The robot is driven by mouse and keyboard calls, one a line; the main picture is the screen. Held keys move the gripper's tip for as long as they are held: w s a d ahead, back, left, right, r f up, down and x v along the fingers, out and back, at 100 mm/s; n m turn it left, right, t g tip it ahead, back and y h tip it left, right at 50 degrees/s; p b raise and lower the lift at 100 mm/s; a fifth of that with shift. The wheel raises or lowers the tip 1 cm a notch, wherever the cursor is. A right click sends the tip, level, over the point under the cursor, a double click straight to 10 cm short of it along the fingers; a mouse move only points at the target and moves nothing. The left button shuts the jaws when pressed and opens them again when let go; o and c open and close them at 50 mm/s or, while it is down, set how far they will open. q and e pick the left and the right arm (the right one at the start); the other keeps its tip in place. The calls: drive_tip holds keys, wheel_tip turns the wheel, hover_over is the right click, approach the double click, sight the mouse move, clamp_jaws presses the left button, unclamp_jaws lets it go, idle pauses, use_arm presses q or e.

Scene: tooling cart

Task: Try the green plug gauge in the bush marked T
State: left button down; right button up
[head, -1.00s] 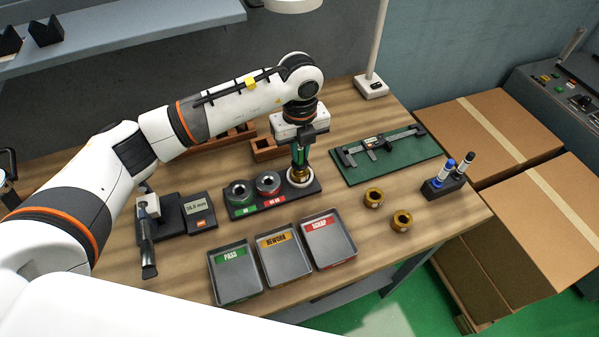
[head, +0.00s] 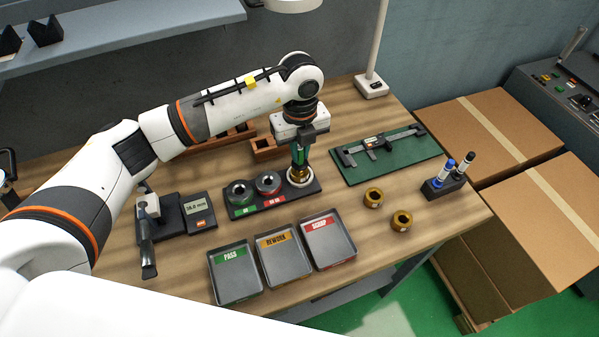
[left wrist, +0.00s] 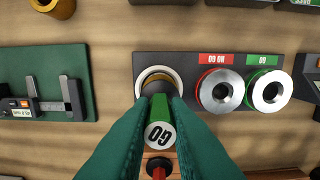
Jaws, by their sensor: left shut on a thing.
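The green plug gauge (left wrist: 159,132), its end marked GO, is held between the fingers of my left gripper (head: 301,154). It stands roughly upright over the right end of the black gauge block (head: 240,211). A brass bush (head: 298,174) sits there inside a white ring. The gauge's lower end is at the bush; my fingers and the gauge hide how far it is in. Two more brass bushes, one (head: 373,197) nearer the block and one (head: 401,221) nearer the table edge, stand on the table. I cannot read a T on any bush. My right gripper is out of view.
Two ring gauges, GO (head: 239,192) and NO GO (head: 268,183), sit left on the block. PASS (head: 235,286), REWORK (head: 281,268) and SCRAP (head: 330,250) trays lie in front. A caliper (head: 375,147) on a green mat and a pen holder (head: 443,188) are to the right.

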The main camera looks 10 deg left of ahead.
use_arm(q)
drive_tip(key=shift+r, duration=0.6)
idle(0.4)
drive_tip(key=shift+f+b, duration=0.35)
drive_tip(key=shift+f, duration=0.3)
idle(1.4)
drive_tip(key=shift+s+f, duration=0.25)
drive_tip(key=shift+f, duration=0.05)
idle(1.1)
drive_tip(key=shift+w+r, duration=0.15)
drive_tip(key=shift+r, duration=0.25)
drive_tip(key=shift+r+p, duration=0.3)
drive_tip(key=shift+r, duration=0.2)
drive_tip(key=shift+w+r, duration=0.1)
drive_tip(key=shift+r, duration=0.2)
drive_tip(key=shift+r+p, duration=0.45)
drive_tip(key=shift+r, duration=0.15)
drive_tip(key=shift+r+p, duration=1.35)
drive_tip(key=shift+r, duration=1.1)
